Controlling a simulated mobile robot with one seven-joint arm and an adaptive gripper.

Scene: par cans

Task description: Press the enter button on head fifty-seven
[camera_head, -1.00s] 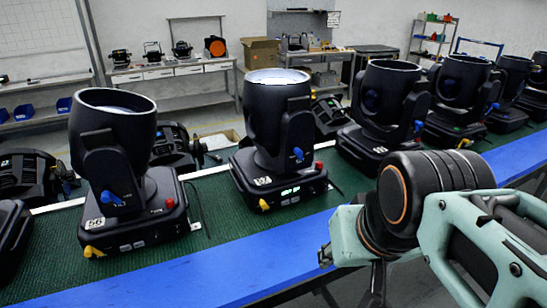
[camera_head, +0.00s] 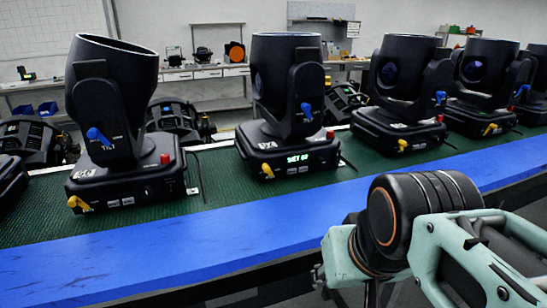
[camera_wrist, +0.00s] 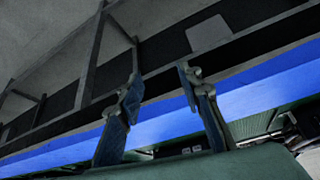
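The middle black moving head (camera_head: 287,105) stands upright on the green mat. Its base carries a label that looks like 57, though the digits are small, and a lit green display (camera_head: 297,158). A red part sits on the base's right and a yellow lever at its front. The enter button is too small to make out. The left head (camera_head: 118,125) has a label that looks like 56 and no lit display. My gripper (camera_wrist: 160,80) is open and empty in the wrist view, its fingers apart before the blue bench edge. In the head view it is mostly hidden by my arm, right of and below the middle head.
A blue strip (camera_head: 230,238) runs along the front of the bench before the green mat (camera_head: 225,190). More heads stand to the right, including one (camera_head: 400,100) beside the middle head. Other lamps lie behind. The strip before the middle head is clear.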

